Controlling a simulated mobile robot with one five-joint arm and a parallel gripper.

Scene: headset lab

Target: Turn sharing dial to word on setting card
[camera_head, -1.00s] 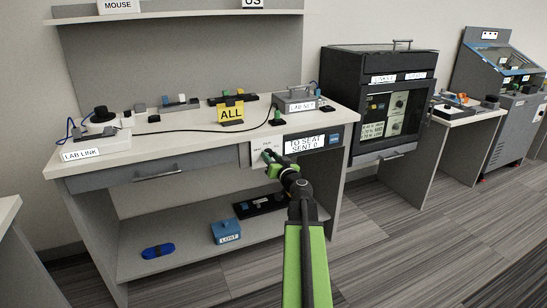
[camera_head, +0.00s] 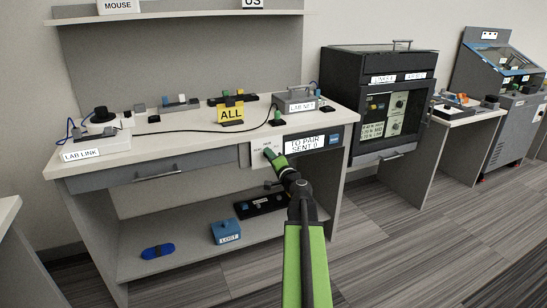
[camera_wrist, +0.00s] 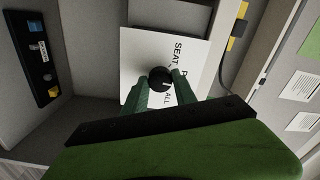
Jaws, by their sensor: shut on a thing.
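The sharing dial (camera_wrist: 159,76) is a round black knob on a white plate (camera_wrist: 132,50) lettered SEAT, a partly hidden word that begins with P, and ALL. My gripper (camera_wrist: 161,84) is shut on the dial, one green finger on each side. In the head view my gripper (camera_head: 272,156) is at the plate on the desk front and covers most of the knob. The yellow setting card (camera_head: 231,114) stands on the desk top and reads ALL. The display (camera_head: 313,142) right of the plate reads TO PAIR, SENT 0.
A grey LAB NET box (camera_head: 295,100) and a white LAB LINK box (camera_head: 90,145) sit on the desk, joined by a black cable. The lower shelf holds a blue LOST box (camera_head: 226,231). A dark cabinet (camera_head: 345,90) stands to the right.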

